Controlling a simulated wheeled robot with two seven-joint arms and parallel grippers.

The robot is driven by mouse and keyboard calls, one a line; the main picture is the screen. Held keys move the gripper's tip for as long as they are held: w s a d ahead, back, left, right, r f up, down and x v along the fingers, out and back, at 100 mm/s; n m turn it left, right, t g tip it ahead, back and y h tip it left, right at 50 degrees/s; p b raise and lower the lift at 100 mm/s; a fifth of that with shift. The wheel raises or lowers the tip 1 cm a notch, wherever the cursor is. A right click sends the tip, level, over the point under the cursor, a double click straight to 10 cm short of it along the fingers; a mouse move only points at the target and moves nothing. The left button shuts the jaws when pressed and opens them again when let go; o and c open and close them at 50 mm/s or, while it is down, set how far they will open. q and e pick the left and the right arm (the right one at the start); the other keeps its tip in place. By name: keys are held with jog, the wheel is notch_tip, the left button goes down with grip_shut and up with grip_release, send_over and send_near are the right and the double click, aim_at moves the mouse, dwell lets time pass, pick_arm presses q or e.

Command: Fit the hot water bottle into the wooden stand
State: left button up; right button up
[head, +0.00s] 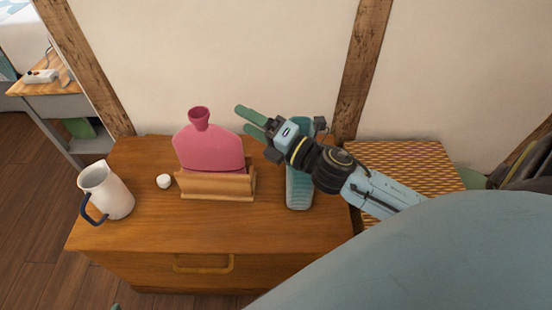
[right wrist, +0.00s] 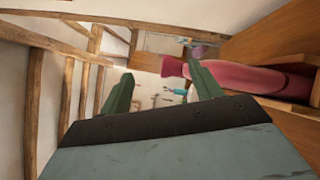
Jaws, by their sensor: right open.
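The pink hot water bottle (head: 210,150) stands upright in the wooden stand (head: 218,187) on the dresser top, neck up. Its lower part is hidden behind the stand's front board. In the right wrist view the bottle (right wrist: 250,80) lies sideways in the picture at the right, with part of the stand (right wrist: 298,88) beside it. My right gripper (head: 248,118) is open and empty, with green fingers, to the right of the bottle and apart from it. Its fingers (right wrist: 160,88) show nothing between them in the right wrist view. My left gripper is not in view.
A white pitcher (head: 112,190) with a blue handle stands at the dresser's left, near a small white round object (head: 164,181). A woven surface (head: 405,168) is to the right. The dresser top's front strip (head: 200,228) is clear.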

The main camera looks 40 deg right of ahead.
jog(key=s+a+f+m+g+h, duration=0.2)
jog(key=s+f+m+g, duration=0.2)
jog(key=s+m, duration=0.3)
jog(key=s+a+f+m+g+h, duration=0.2)
jog(key=s+f+m+g, duration=0.3)
jog(key=m, duration=1.2)
jog(key=s+f+h, duration=0.1)
jog(key=s+f, duration=0.1)
jog(key=s, duration=0.1)
jog(key=shift+a+h, duration=0.15)
jog(key=shift+h, duration=0.15)
jog(key=shift+s, duration=0.1)
